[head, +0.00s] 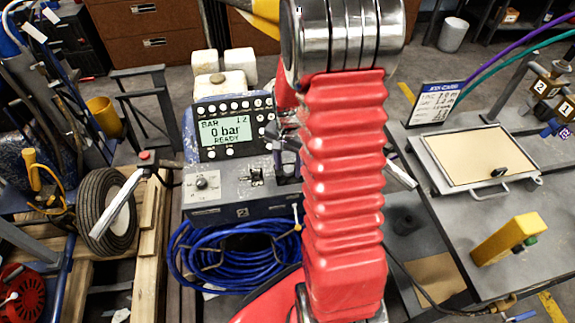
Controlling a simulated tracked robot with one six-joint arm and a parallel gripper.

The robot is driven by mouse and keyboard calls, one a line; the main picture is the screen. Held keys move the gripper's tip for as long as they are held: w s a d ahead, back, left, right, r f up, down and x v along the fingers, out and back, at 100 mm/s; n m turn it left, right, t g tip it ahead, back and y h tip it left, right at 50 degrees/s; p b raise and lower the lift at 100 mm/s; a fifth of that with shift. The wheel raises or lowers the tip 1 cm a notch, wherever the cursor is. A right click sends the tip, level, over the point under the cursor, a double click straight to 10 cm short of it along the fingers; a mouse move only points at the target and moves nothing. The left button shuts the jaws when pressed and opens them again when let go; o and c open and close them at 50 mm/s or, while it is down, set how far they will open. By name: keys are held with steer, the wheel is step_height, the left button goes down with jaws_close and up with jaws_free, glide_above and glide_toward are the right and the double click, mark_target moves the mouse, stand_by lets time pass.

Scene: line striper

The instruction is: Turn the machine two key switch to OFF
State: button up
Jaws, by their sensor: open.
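A line striper (230,205) stands left of my arm, with a grey lower panel and blue hose below. My gripper (286,152) is open at the right edge of the display panel, partly hidden behind my red arm.
A grey bench (455,215) at right holds a framed board (472,157), a yellow block (505,238) and a sign (438,103). Numbered tags (540,87) hang at far right. A wheel (108,210) and timber stand at left. Drawers (145,40) line the back.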

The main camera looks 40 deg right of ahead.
steer(key=shift+c, duration=0.7)
steer(key=shift+a, duration=0.1)
steer(key=c, duration=0.9)
steer(key=shift+n, duration=0.3)
steer(key=n, duration=0.5)
steer(key=shift+w+n, duration=0.1)
steer(key=shift+n, duration=0.2)
steer(key=n, duration=0.5)
steer(key=shift+n, duration=0.4)
steer(key=o, duration=1)
